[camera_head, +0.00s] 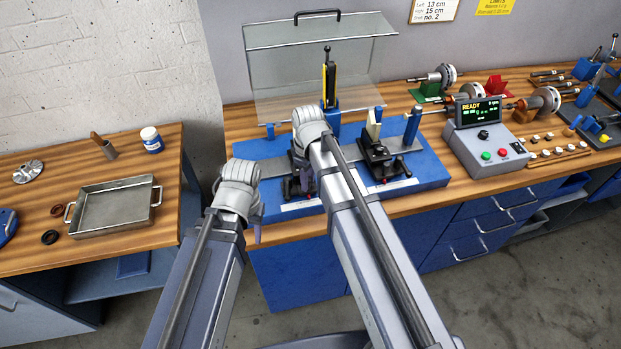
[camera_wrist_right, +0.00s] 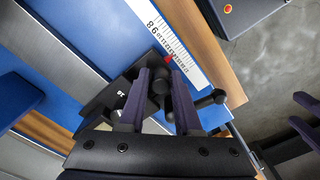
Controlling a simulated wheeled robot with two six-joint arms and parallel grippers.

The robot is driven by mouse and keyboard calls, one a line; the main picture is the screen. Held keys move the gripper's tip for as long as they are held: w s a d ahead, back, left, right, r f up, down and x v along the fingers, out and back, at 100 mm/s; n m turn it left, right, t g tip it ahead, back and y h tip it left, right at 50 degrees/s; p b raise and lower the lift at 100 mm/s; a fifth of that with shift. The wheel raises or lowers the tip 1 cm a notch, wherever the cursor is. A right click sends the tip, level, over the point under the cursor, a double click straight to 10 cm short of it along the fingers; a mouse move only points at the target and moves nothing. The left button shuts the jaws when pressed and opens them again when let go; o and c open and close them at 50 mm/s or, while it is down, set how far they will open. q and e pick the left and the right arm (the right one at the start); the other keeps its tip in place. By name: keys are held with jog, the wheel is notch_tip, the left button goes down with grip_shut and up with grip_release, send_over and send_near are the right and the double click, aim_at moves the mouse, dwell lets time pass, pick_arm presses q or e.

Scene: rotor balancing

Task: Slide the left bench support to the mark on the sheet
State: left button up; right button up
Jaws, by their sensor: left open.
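The left bench support (camera_head: 291,187), a black block with red marks, stands on the blue bench, mostly hidden behind my right arm. In the right wrist view the support (camera_wrist_right: 105,105) lies beneath my right gripper (camera_wrist_right: 164,80), whose purple fingers close on its black knob. Its red pointer (camera_wrist_right: 169,59) lies at the white scale (camera_wrist_right: 165,38); the exact reading is too small to tell. The sheet (camera_head: 433,9) on the wall gives a left value of 13 cm. My left gripper (camera_head: 258,234) is open and empty, left of the support at the bench's front edge.
The right support (camera_head: 383,162) stands further along the blue bench (camera_head: 428,172). A clear cover (camera_head: 275,70) is raised behind. A control box (camera_head: 487,150) reading READY stands to the right. A metal tray (camera_head: 112,212) is on the left table.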

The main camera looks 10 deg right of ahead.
jog(key=shift+o, duration=0.3)
notch_tip(320, 180, up, 8)
jog(key=p, duration=0.8)
jog(key=shift+f, duration=0.1)
